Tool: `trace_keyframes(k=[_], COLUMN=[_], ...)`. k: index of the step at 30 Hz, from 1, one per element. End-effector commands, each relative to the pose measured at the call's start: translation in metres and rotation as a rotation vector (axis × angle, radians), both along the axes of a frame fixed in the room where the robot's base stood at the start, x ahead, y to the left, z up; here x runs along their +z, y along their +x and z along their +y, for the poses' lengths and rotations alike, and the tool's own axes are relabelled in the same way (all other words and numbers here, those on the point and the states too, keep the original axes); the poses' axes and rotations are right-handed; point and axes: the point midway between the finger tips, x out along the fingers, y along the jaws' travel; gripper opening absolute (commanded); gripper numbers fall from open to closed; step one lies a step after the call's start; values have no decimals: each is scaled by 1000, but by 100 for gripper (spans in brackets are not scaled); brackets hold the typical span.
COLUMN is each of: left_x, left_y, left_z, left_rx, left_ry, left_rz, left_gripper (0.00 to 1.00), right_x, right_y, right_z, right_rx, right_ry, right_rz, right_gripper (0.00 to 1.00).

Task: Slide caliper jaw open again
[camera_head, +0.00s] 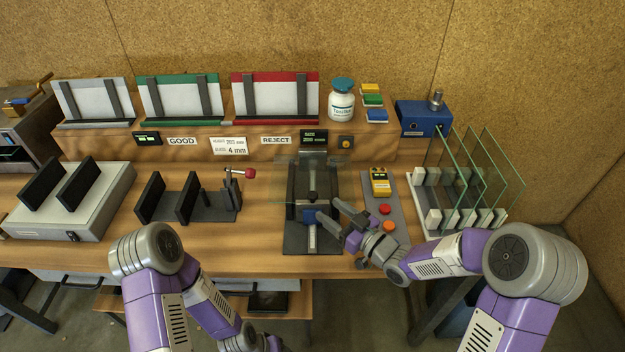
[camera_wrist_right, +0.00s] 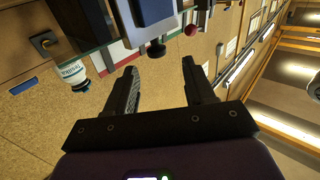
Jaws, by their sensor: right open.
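The caliper (camera_head: 297,238) is a dark fixture on the bench's middle, with a grey rail and a blue sliding jaw (camera_head: 309,216) toward its front. A glass pane (camera_head: 290,203) appears to lie on it. My right gripper (camera_head: 335,212) is just right of the blue jaw, open and empty. In the right wrist view, a blue block (camera_wrist_right: 154,12) with a small knob shows beyond the open fingertips (camera_wrist_right: 157,68), apart from them. My left arm shows at the lower left, but its gripper is out of view.
Right of the caliper stands a grey panel with a yellow device (camera_head: 380,183) and red and orange buttons. A rack of upright glass panes (camera_head: 470,215) is farther right. A black clamp stand (camera_head: 207,205) is left. Green (camera_head: 180,98) and red (camera_head: 275,97) racks stand behind.

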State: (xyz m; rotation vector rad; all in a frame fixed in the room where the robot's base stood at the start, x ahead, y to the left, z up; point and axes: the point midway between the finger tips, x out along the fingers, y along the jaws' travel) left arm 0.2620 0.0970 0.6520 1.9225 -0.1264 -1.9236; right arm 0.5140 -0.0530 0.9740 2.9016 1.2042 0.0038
Motion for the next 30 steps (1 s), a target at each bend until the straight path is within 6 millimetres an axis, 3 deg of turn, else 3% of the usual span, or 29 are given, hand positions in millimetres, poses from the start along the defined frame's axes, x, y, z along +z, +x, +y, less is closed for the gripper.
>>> trace_keyframes(k=[5, 18, 29, 30], left_x=[-1, -7, -7, -7], left_y=[0, 0, 0, 0], left_z=[0, 0, 0, 0], left_rx=[0, 1, 0, 0], left_ry=[0, 0, 0, 0], left_rz=[1, 1, 1, 1], left_gripper=[57, 57, 57, 57], right_x=[-1, -2, -1, -1], right_y=[6, 48, 53, 53], right_z=[6, 49, 53, 53], right_rx=[2, 1, -2, -2], right_ry=[-1, -1, -1, -1], right_rz=[1, 3, 4, 4], right_gripper=[54, 54, 54, 49])
